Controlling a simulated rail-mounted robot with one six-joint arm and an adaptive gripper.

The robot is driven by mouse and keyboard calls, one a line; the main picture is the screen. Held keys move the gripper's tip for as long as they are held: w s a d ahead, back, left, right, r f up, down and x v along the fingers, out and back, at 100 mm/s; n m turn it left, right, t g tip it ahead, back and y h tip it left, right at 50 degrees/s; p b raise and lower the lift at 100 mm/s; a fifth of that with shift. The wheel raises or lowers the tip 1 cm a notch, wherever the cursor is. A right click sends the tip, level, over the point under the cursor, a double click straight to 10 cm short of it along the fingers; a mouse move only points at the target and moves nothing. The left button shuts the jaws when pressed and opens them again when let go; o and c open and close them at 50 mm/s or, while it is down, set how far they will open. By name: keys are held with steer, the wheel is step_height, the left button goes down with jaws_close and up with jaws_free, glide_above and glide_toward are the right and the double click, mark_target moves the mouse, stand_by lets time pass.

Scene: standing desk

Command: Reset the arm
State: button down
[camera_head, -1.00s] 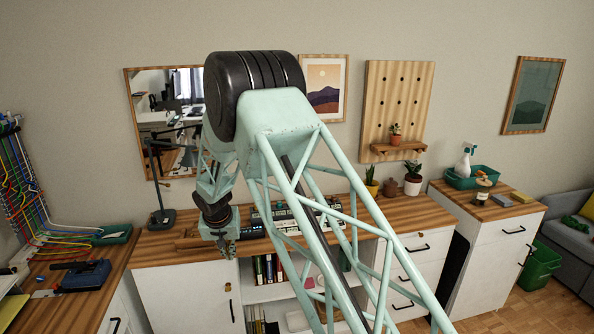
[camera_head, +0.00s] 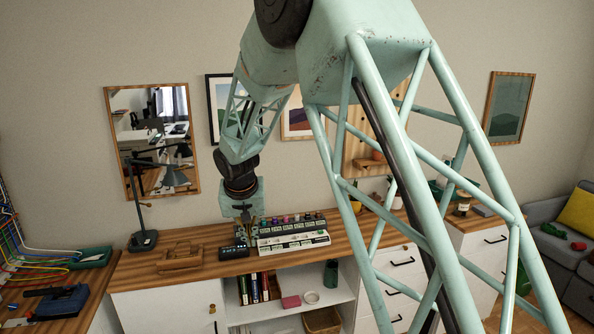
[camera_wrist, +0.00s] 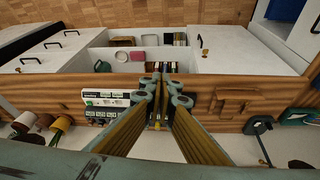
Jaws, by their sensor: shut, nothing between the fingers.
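My gripper (camera_head: 248,237) hangs from my pale green arm above the wooden desk top (camera_head: 205,248), beside a white device with a row of small coloured items (camera_head: 293,238). In the wrist view my gripper (camera_wrist: 158,124) has its two fingers brought together with nothing between them. The white device (camera_wrist: 105,101) is to the left of the fingers there. In the head view my arm's truss hides part of the desk's right side.
A wooden tray-like object (camera_head: 180,257) lies on the desk. Shelves below hold books (camera_head: 258,287) and a basket (camera_head: 322,320). A mirror (camera_head: 152,140) hangs on the wall behind.

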steer(key=s+d+r+m, duration=0.1)
steer(key=s+d+r, duration=2)
steer(key=s+d, duration=0.7)
steer(key=s, duration=0.7)
steer(key=s+d, duration=0.4)
steer(key=s, duration=0.7)
steer(key=s+d, duration=0.3)
steer(key=s, duration=0.7)
steer(key=shift+s+d+r, duration=0.3)
steer(key=shift+d+r, duration=0.05)
steer(key=shift+d, duration=0.05)
steer(key=c, duration=3.5)
jaws_free()
